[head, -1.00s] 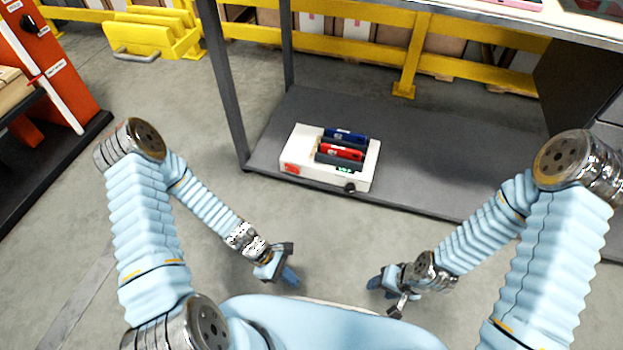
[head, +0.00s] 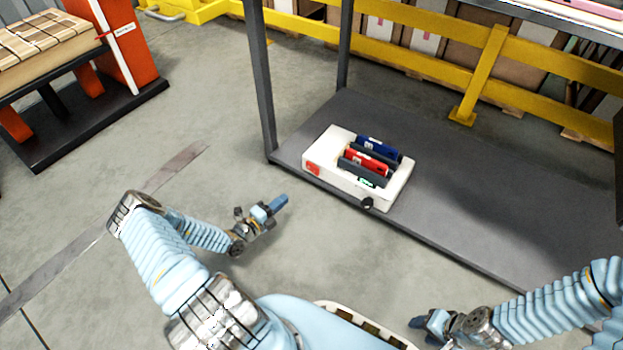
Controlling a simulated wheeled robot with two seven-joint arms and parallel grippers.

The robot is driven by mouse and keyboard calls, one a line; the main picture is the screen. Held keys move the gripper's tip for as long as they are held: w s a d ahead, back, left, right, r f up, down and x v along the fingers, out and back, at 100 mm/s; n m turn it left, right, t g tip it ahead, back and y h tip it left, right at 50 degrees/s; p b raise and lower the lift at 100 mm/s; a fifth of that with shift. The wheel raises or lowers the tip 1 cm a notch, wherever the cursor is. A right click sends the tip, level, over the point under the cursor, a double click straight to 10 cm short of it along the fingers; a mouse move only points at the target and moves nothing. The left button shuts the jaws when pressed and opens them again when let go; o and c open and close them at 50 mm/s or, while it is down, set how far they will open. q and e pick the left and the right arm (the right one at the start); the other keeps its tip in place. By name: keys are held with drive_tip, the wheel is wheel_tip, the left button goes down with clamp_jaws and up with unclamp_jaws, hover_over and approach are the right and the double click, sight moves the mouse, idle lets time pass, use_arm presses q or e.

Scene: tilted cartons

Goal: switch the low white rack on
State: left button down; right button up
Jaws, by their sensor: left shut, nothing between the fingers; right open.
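The low white rack (head: 328,152) sits on the dark lower shelf (head: 450,225) of a table, near its left front corner. It holds blue, red and dark modules in its slots. A red patch (head: 314,168) is on its front at the left. A black knob (head: 367,203) is on its front at the right. A small green light shows near the front module. My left gripper (head: 277,204) is shut and empty, left of the rack and apart from it, over the floor. My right gripper (head: 422,323) is open at the bottom, in front of the shelf, apart from the rack.
A grey table leg (head: 262,85) rises at the shelf's left corner, beside the rack. The tabletop edge overhangs at top right. A yellow rail (head: 420,70) and cartons stand behind. An orange and black stand (head: 110,50) is at upper left. The floor between is clear.

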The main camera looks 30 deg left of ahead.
sight(316, 172)
use_arm(q)
drive_tip(key=b+x, duration=0.2)
drive_tip(key=x, duration=1.2)
drive_tip(key=shift+b, duration=0.4)
drive_tip(key=shift+d, duration=0.1)
drive_tip(key=shift+w+d+r+p, duration=0.1)
drive_tip(key=shift+w+d+p, duration=0.1)
drive_tip(key=shift+p, duration=0.1)
drive_tip(key=shift+a+y, duration=0.15)
drive_tip(key=shift+y, duration=0.15)
drive_tip(key=shift+s, duration=0.1)
